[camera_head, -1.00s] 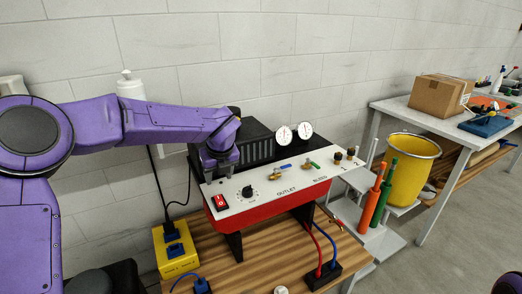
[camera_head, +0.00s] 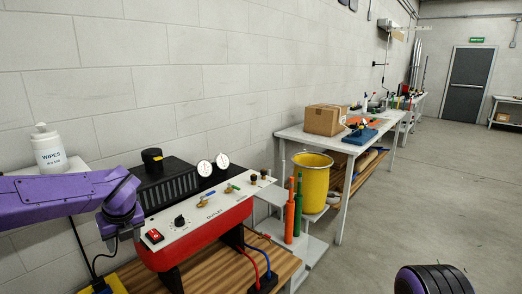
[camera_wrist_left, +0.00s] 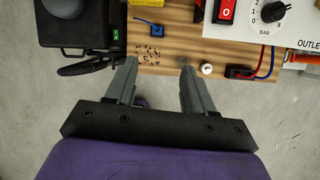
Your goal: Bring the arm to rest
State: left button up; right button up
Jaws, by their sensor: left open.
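My left arm, purple, comes in from the left in the head view, and its gripper (camera_head: 111,243) points down beside the left end of the red and white control panel (camera_head: 205,222). In the left wrist view the two grey fingers of the left gripper (camera_wrist_left: 158,72) are apart with nothing between them, above the floor at the edge of the wooden bench top (camera_wrist_left: 170,62). The panel's red switch (camera_wrist_left: 226,12) and dial (camera_wrist_left: 268,12) show at the upper right there. My right gripper is not in view; a dark, purple-edged part of me shows at the lower right.
A wipes bottle (camera_head: 49,147) stands behind my left arm. A yellow bin (camera_head: 310,182) and orange and green cylinders (camera_head: 290,222) stand right of the panel. A table with a cardboard box (camera_head: 325,119) is farther back. The floor at right is clear.

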pick_arm(q)
jog(key=s+f+m+t+y, duration=0.2)
jog(key=s+f+m, duration=0.2)
jog(key=f+m, duration=0.75)
jog(key=s+f+m+t+y, duration=0.2)
jog(key=s+f+m+t, duration=0.15)
jog(key=f+m, duration=0.8)
jog(key=s+d+f+m+g+h, duration=0.1)
jog(key=s+f+m, duration=0.3)
jog(key=s, duration=0.5)
jog(key=s+d+f+m+g+h, duration=0.1)
jog(key=s+f+m, duration=0.4)
jog(key=s, duration=0.5)
jog(key=s+d+f+m+g+h, duration=0.2)
jog(key=s+d+f+m+g, duration=0.1)
jog(key=s, duration=0.6)
jog(key=f+m, duration=0.1)
jog(key=m, duration=0.1)
jog(key=shift+s+f+m, duration=0.25)
jog(key=shift+s+m, duration=0.1)
jog(key=shift+m, duration=0.05)
